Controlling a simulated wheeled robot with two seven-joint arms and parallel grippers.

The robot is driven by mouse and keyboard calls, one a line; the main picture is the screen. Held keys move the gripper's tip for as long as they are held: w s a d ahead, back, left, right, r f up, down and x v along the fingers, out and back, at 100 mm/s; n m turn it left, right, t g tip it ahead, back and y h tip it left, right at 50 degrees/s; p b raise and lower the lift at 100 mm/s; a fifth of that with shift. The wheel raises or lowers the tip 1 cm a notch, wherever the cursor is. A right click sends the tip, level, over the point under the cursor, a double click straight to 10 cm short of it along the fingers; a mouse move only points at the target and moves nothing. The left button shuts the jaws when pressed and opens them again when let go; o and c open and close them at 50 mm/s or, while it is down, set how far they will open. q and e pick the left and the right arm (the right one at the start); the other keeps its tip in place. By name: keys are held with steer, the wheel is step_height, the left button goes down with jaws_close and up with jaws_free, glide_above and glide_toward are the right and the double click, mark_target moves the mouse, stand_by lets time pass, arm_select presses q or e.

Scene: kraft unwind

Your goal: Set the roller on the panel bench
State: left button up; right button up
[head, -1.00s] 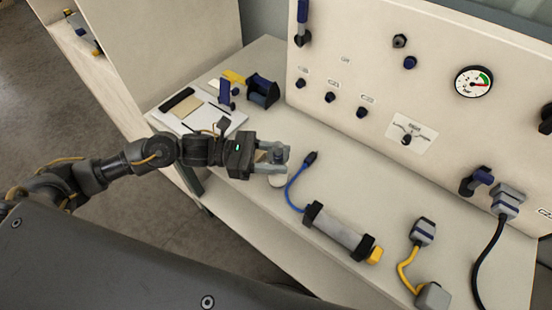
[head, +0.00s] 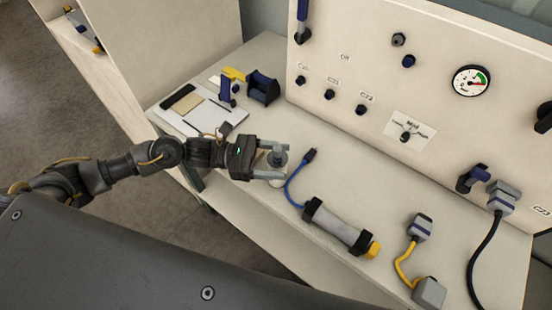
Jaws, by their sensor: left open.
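A small grey round piece (head: 277,158) with a pale lower part stands upright on the panel bench (head: 222,262); it may be the roller, but I cannot be sure. My left gripper (head: 276,160) is open, with its fingers at the left of this piece, reaching close to its sides. I cannot tell whether they touch it. A larger grey cylinder (head: 338,226) with black end collars and a yellow end lies on the bench further right. My right gripper is not in view.
A blue cable (head: 291,187) lies by the grey cylinder. A grey connector with a yellow cord (head: 404,262) lies at the right. The upright panel (head: 440,100) with knobs and a gauge closes the back.

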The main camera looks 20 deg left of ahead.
arm_select(q)
steer(key=shift+r+p, duration=0.2)
steer(key=shift+p, duration=0.1)
steer(key=a+b, duration=0.1)
steer(key=a, duration=0.2)
steer(key=s+a+b, duration=0.1)
steer(key=a+b, duration=0.1)
steer(key=a, duration=0.2)
steer(key=a+b, duration=0.2)
steer(key=a, duration=0.1)
steer(key=shift+s+a+f, duration=0.25)
steer(key=shift+s+f, duration=0.05)
steer(key=shift+s+a+r, duration=0.1)
steer(key=shift+a+r, duration=0.05)
steer(key=shift+a, duration=0.55)
steer(key=shift+d, duration=0.1)
